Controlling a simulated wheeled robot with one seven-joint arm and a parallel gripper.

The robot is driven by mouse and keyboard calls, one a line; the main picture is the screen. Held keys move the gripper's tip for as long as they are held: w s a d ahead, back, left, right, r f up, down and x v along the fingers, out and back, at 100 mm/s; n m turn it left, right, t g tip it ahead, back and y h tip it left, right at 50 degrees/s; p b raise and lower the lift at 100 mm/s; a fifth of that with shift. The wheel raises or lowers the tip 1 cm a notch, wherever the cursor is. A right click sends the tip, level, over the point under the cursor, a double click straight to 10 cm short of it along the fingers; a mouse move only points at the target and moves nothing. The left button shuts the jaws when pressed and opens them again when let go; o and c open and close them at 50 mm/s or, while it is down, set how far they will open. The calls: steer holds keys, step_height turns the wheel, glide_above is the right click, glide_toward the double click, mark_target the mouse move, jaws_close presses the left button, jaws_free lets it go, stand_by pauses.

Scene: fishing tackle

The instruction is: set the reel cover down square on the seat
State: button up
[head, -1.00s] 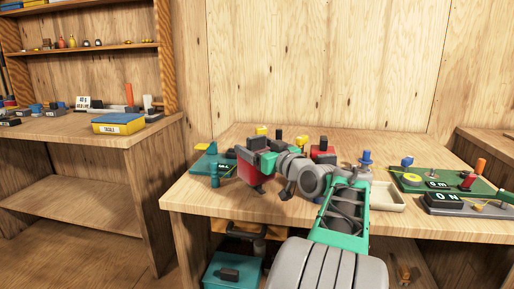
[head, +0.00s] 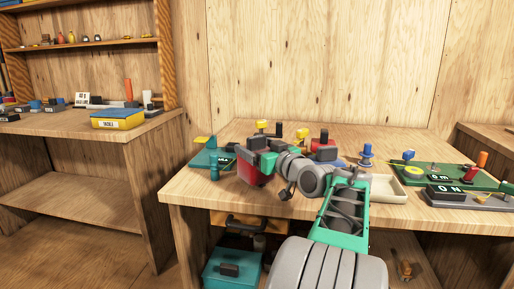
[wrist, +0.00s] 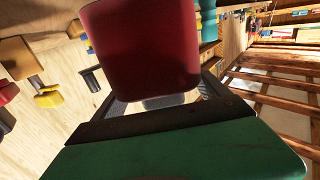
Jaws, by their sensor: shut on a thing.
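A red block-like piece with a dark top, which I take to be the reel cover (head: 250,171), is in my gripper (head: 257,158) over the left part of the workbench. In the wrist view the red cover (wrist: 140,45) fills the upper middle, between the dark fingers of my gripper (wrist: 155,100), which is shut on it. It looks tilted in the head view. Whether its underside touches anything is hidden. I cannot pick out the seat for certain; the cover and my arm hide part of the bench there.
A teal board (head: 205,160) with a teal post stands left of the cover. Behind are yellow-topped knobs and another red block (head: 322,150). A beige tray (head: 388,196) and a green board (head: 470,178) lie to the right. The bench's front left is bare.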

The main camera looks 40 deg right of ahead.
steer(key=shift+f+b, duration=0.75)
steer(key=shift+f, duration=0.15)
steer(key=o, duration=1.2)
steer(key=shift+r, duration=0.1)
steer(key=s, duration=0.2)
steer(key=s+p, duration=0.1)
steer(key=s, duration=0.4)
steer(key=shift+a, duration=0.3)
steer(key=shift+s+a, duration=0.2)
steer(key=shift+s, duration=0.2)
steer(key=shift+p, duration=0.35)
